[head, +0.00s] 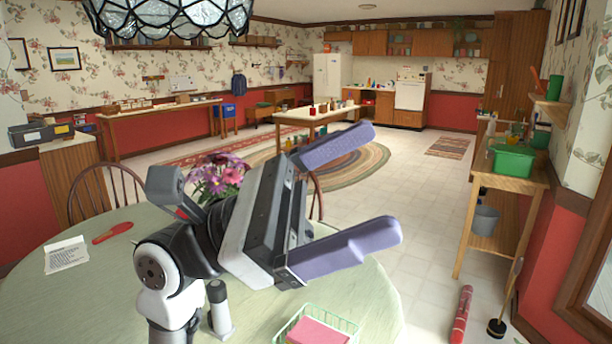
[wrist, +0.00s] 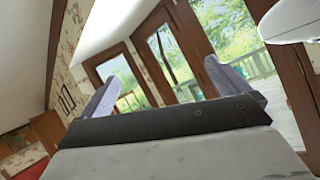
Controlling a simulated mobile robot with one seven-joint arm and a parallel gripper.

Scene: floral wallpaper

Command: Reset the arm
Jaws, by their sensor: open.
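My gripper (head: 358,198) is raised above the round pale green table (head: 75,293) in the head view. Its two purple fingers are spread wide apart with nothing between them, and they point to the right. In the wrist view the same gripper (wrist: 160,88) shows both fingers apart at the sides of the dark palm, with windows and glass doors (wrist: 180,60) beyond. My arm and gripper hide part of the table and part of the flowers (head: 217,177).
On the table are a red spoon-like object (head: 113,232), a paper (head: 67,255) and a wire basket with a pink item (head: 318,331). A stained-glass lamp (head: 170,20) hangs above. A wooden side table (head: 520,180) bears a green bin (head: 512,161). Open floor (head: 400,210) lies between.

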